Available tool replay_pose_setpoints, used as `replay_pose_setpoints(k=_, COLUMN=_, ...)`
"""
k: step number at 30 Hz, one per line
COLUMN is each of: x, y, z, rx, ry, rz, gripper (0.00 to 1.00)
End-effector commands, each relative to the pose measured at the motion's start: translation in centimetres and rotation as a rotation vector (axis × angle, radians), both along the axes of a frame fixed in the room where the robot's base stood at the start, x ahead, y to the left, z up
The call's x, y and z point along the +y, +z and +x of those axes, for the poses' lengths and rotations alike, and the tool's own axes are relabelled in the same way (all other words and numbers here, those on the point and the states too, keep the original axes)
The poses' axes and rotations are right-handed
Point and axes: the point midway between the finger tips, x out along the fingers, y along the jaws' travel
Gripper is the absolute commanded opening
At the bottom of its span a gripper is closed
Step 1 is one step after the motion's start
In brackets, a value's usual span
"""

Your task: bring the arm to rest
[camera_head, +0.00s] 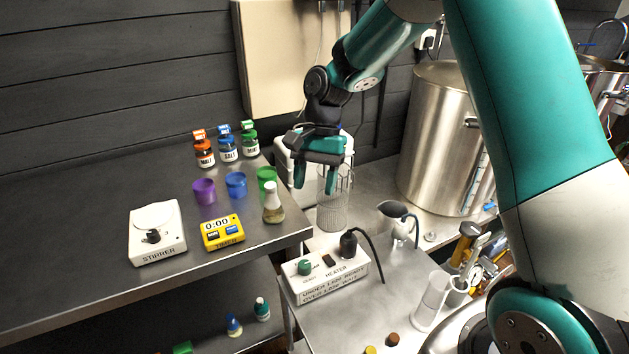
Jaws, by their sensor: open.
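My gripper (314,186) hangs at the end of my teal and white arm, pointing down above the gap between the dark shelf and the lower metal bench. Its two teal fingers are apart and nothing is between them. A wire mesh basket or cylinder (333,207) shows behind and just below the right finger; I cannot tell how far apart they are. My arm reaches in from the upper right and bends down at the wrist.
The dark bench (90,240) holds a stirrer (157,246), a timer (223,233), a flask (273,204), coloured cups and labelled bottles. A heater (327,273), a metal jug (393,222) and a large steel pot (437,140) stand on the right. Bare metal shows between the heater and glass cylinder (431,300).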

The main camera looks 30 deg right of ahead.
Motion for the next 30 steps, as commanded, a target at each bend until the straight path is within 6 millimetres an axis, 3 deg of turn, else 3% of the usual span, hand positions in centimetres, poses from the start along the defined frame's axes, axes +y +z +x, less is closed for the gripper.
replay_pose_setpoints(k=12, x=0.0, y=0.0, z=0.0, rx=-0.001, ry=0.002, rz=0.001, gripper=0.54)
replay_pose_setpoints(k=17, x=1.4, y=1.8, z=-1.4, rx=-0.054, ry=0.097, rz=0.025, gripper=0.54)
replay_pose_setpoints(k=20, x=3.3, y=4.4, z=-3.9, rx=-0.142, ry=0.257, rz=0.066, gripper=0.54)
replay_pose_setpoints(k=24, x=6.3, y=8.0, z=-9.3, rx=-0.3, ry=0.56, rz=0.135, gripper=0.54)
replay_pose_setpoints(k=30, x=8.8, y=10.6, z=-17.5, rx=-0.513, ry=0.977, rz=0.214, gripper=0.54)
